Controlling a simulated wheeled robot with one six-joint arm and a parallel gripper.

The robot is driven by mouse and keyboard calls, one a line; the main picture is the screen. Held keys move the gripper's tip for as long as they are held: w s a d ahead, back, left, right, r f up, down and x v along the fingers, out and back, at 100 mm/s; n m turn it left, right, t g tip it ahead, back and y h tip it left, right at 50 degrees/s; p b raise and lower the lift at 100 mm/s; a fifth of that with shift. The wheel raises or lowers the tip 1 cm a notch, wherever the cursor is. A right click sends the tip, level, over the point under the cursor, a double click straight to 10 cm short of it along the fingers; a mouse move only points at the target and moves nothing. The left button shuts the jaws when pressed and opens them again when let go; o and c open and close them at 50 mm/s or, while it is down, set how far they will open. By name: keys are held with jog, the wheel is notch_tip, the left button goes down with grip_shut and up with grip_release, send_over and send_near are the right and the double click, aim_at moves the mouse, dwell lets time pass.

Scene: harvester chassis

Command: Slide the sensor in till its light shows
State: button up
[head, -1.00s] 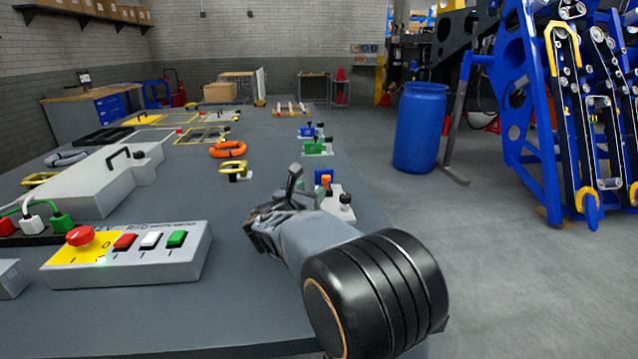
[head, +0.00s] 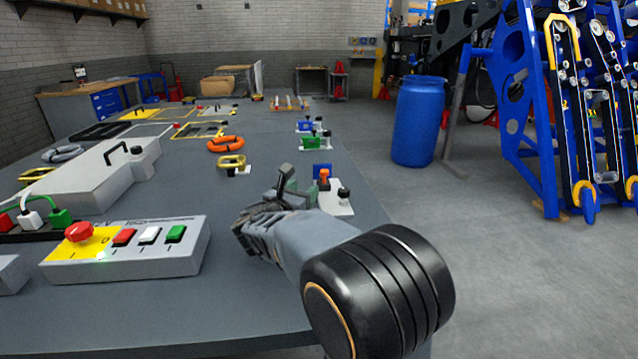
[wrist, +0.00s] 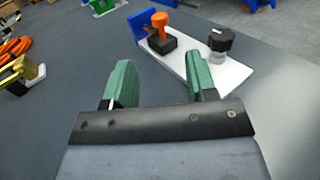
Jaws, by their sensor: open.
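A white plate (wrist: 225,78) lies on the grey table, with an upright blue panel (wrist: 140,22) at its far left end. On the plate a black block with an orange T-shaped handle (wrist: 160,26) stands close to the panel; this may be the sensor. A dark round knob (wrist: 221,38) stands beside it. In the head view the orange handle (head: 324,176) shows just right of my gripper (head: 283,188). My gripper (wrist: 162,80) is open and empty, its green-padded fingers short of the block. No lit light is visible on this fixture.
A control box (head: 125,255) with red, white and green buttons is at the left front. A yellow part (head: 232,163) and an orange ring (head: 226,144) lie beyond my gripper. Green and blue fixtures (head: 310,140) stand farther along the table's right edge.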

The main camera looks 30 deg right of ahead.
aim_at(326, 170)
jog(key=shift+r+p, duration=0.35)
jog(key=shift+p, duration=0.75)
jog(key=shift+w+d+f, duration=0.1)
jog(key=shift+d, duration=0.05)
jog(key=b+x, duration=0.1)
jog(key=x, duration=1.2)
jog(key=shift+w+d+f, duration=0.15)
jog(key=shift+d, duration=0.15)
grip_shut()
